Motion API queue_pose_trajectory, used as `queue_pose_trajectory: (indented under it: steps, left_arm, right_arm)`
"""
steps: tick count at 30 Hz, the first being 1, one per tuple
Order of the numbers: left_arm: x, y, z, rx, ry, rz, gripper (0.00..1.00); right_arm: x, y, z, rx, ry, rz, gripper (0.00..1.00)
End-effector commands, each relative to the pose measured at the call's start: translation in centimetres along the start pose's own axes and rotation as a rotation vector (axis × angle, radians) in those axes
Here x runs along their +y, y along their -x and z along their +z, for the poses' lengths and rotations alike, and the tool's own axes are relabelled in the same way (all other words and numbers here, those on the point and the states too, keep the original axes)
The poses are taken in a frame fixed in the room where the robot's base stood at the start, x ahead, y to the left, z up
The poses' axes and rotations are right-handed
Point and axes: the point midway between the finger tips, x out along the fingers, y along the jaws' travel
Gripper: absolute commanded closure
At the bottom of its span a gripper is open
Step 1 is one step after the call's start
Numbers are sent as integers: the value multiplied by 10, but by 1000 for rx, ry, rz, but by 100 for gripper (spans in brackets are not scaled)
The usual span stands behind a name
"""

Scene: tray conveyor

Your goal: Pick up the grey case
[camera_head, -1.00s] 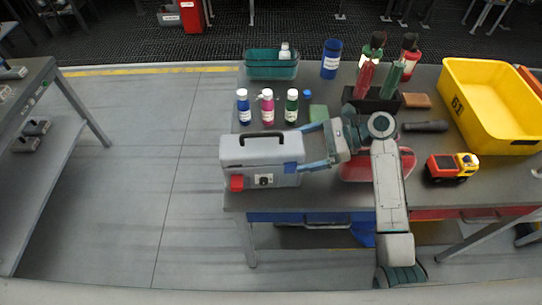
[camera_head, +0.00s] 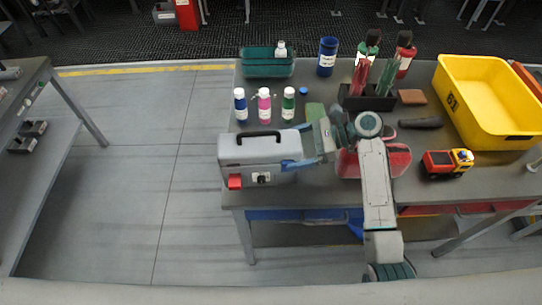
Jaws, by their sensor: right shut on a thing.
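The grey case (camera_head: 250,153) has a black handle on top and a red block and a dark knob on its front. It is at the left front of the grey table (camera_head: 300,193). My right gripper (camera_head: 290,163) reaches it from the right and is shut on its right end. The gripper hides part of that end. I cannot tell whether the case's underside is clear of the table. My left gripper does not show.
Three small bottles (camera_head: 264,105) stand behind the case, with a teal bin (camera_head: 267,63) farther back. A red case (camera_head: 350,164) lies under my right arm. A toy truck (camera_head: 447,163) and a yellow crate (camera_head: 490,100) are at the right. Open floor lies left of the table.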

Motion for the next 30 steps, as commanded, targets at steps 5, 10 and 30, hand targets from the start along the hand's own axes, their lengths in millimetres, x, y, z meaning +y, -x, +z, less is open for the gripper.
queue_pose_trajectory:
  steps: [5, 10, 30]
  left_arm:
    - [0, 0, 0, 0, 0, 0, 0]
    - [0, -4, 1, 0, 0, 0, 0]
    - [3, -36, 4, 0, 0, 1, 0]
  right_arm:
    - [0, 0, 2, -3, 3, -1, 80]
    - [-1, 3, 9, -3, 5, -2, 80]
    - [89, 3, 44, -4, 4, -1, 80]
